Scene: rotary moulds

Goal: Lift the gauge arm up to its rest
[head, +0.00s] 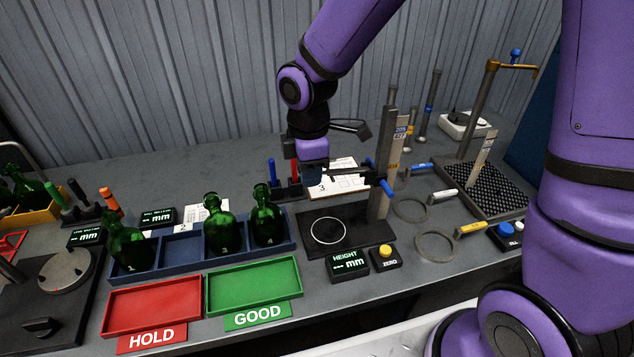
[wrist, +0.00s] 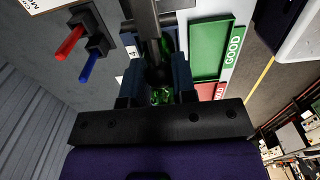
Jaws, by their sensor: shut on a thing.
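The height gauge has a dark base (head: 372,232) with a white ring mark and an upright grey column (head: 379,205). Its dark gauge arm (head: 347,173) reaches left from the column, well above the base, and looks roughly level. My gripper (head: 314,178) is shut on the gauge arm's outer end. In the wrist view the dark bar of the arm (wrist: 150,45) runs in between the two fingers of my gripper (wrist: 157,88). The fingers hide its exact end. I cannot make out the rest on the column. No bottle stands on the base.
Bottles 3 (head: 220,232) and 4 (head: 265,220) stand in a blue rack (head: 180,268) left of the gauge. The height display (head: 348,264) shows dashes, beside the yellow zero button (head: 384,251). Red and blue markers (head: 273,174) stand close behind my gripper. Ring gauges (head: 437,258) lie right.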

